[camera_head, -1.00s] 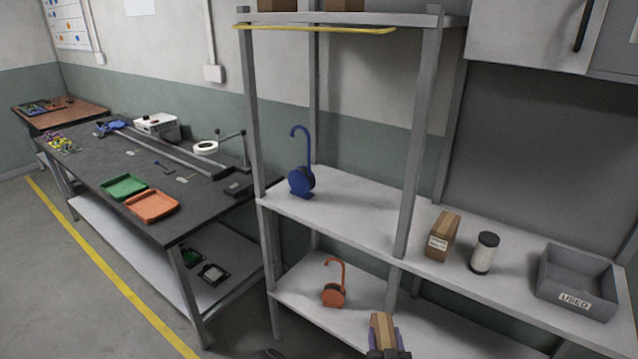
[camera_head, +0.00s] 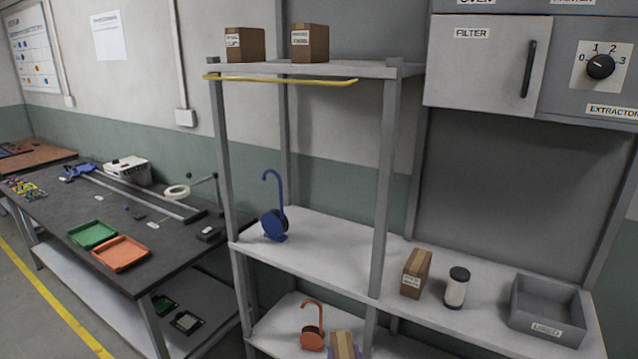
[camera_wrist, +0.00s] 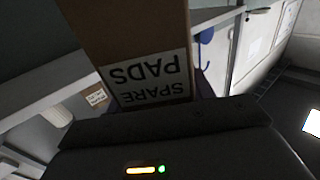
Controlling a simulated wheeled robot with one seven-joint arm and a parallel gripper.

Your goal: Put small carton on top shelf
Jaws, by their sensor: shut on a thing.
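The small carton (camera_head: 343,345) is a brown box with a lighter tape strip, at the bottom edge of the head view in front of the lower shelf. In the wrist view the carton (camera_wrist: 130,35) fills the upper middle, with a white label reading "SPARE PADS" upside down. My gripper (camera_wrist: 160,95) is shut on the carton; its fingers are mostly hidden behind it. The top shelf (camera_head: 350,69) is a grey board with a yellow bar along its front edge, well above the held carton.
Two cartons stand on the top shelf, one left (camera_head: 245,45) and one centre (camera_head: 309,43); its right end is clear. A blue hook stand (camera_head: 274,222) is on the middle shelf, an orange one (camera_head: 312,339) below. Another carton (camera_head: 415,273), a jar (camera_head: 456,288) and a grey bin (camera_head: 547,312) stand right.

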